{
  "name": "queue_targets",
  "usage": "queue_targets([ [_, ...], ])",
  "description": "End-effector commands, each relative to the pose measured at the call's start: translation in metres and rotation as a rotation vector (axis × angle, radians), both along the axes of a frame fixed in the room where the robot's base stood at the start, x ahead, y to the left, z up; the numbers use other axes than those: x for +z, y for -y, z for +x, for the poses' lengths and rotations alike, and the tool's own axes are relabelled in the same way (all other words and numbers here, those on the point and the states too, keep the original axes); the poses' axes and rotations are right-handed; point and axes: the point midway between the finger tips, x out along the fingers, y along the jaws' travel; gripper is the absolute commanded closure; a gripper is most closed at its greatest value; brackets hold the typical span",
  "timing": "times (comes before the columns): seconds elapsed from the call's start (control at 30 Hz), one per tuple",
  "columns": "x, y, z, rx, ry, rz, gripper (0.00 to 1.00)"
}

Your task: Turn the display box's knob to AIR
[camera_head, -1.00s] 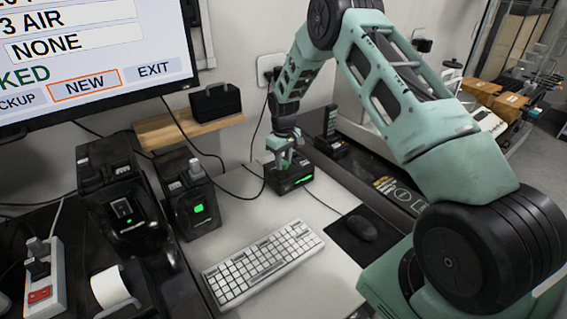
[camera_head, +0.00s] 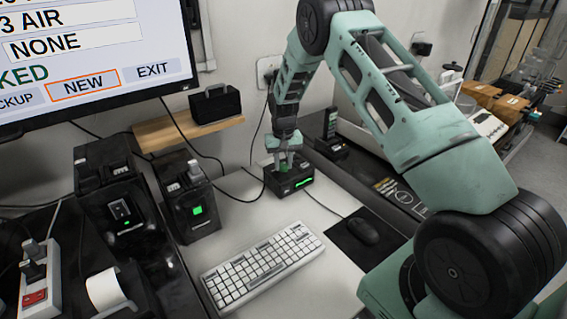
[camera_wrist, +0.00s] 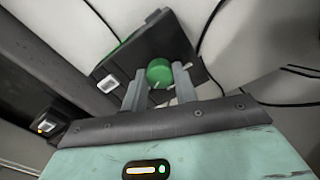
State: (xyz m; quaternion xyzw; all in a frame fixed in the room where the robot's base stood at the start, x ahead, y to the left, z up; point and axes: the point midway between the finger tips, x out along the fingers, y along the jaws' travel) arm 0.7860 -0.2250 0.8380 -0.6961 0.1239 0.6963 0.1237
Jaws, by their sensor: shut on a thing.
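The display box (camera_head: 276,186) is a small black box with a lit green display (camera_head: 303,183) on its front. It stands on the light table below the wall socket. My gripper (camera_head: 284,160) points down at the box's top, its fingers shut on the knob. In the wrist view the round green knob (camera_wrist: 160,72) shows between the fingertips (camera_wrist: 160,87), on the dark top of the box (camera_wrist: 150,46). The knob's setting marks and the display's text are too small to read.
A white keyboard (camera_head: 263,265) and a black mouse (camera_head: 362,230) on a dark pad lie in front of the box. Two black devices stand to the left, one with a green screen (camera_head: 197,210). A black handset in a cradle (camera_head: 331,148) stands close right. Cables run around the box.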

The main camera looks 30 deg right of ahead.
Motion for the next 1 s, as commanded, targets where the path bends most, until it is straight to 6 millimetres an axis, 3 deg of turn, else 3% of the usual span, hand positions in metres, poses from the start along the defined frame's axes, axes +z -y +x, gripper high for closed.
queue_targets([
  [0.37, 0.001, 0.000, 0.001, -0.005, 0.003, 0.000, 0.94],
  [0.4, 0.001, 0.000, 0.001, -0.005, 0.003, 0.000, 0.61],
  [0.47, 0.001, 0.000, 0.001, -0.005, 0.002, 0.000, 0.50],
  [0.77, 0.002, 0.000, 0.000, -0.004, 0.001, 0.001, 0.50],
  [0.87, 0.009, 0.000, 0.001, -0.003, 0.002, 0.000, 0.50],
  [1.0, 0.033, 0.000, 0.001, -0.003, 0.005, -0.001, 0.50],
])
